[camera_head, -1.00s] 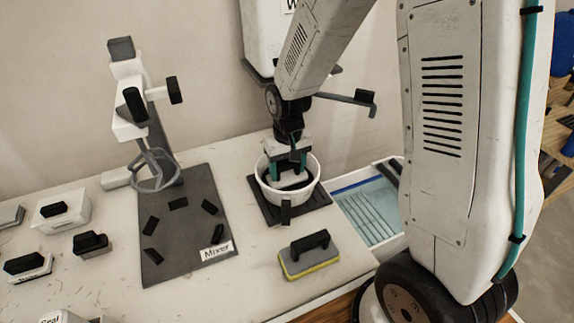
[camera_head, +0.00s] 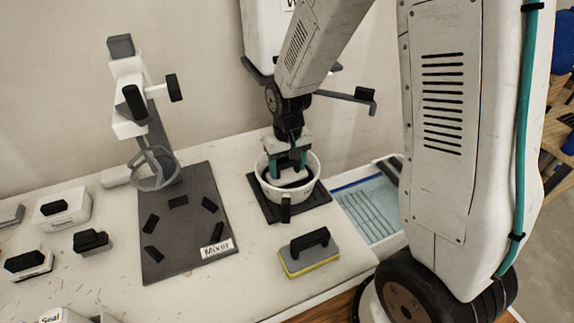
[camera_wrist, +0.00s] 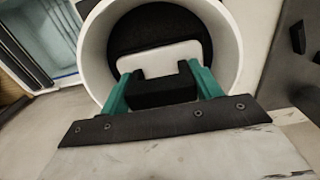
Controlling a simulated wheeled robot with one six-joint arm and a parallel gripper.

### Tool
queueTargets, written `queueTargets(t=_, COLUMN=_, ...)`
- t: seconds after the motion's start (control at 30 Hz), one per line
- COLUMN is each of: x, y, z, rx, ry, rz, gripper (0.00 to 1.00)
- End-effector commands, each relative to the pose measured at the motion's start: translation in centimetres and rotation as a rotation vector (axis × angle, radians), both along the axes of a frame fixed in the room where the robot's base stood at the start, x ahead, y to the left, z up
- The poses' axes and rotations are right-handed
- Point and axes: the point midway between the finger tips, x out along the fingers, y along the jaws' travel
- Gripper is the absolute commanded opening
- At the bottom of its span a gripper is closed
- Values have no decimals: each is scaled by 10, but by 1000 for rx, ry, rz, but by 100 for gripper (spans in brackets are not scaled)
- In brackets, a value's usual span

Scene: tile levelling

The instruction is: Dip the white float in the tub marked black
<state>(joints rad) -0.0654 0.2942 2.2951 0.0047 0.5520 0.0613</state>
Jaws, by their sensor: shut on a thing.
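My gripper (camera_head: 288,173) points down into a round white tub (camera_head: 314,180), its teal fingers inside the rim. In the wrist view, my gripper (camera_wrist: 165,88) is shut on the black handle of the white float (camera_wrist: 155,56). The float's pale plate lies within the tub (camera_wrist: 96,45), over a dark round interior. Whether its underside touches the contents is hidden. I can read no marking on the tub. The tub stands on a dark square base (camera_head: 257,205).
A grey-and-yellow float (camera_head: 308,262) lies in front of the tub. The mixer's dark plate (camera_head: 180,235) is to the left, with black-handled tools (camera_head: 92,240) beyond it. A blue-lined tray (camera_head: 368,212) is on the right. A dispenser arm (camera_head: 340,96) overhangs behind.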

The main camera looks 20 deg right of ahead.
Motion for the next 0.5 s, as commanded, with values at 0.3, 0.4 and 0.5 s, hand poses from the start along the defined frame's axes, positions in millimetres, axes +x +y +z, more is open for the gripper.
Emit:
queueTargets(t=0.3, x=1, y=0, z=20, rx=0, ry=-4, rz=0, gripper=34)
queueTargets(t=0.4, x=1, y=0, z=30, rx=0, ry=-3, rz=0, gripper=34)
queueTargets(t=0.5, x=1, y=0, z=40, rx=0, ry=-2, rz=0, gripper=34)
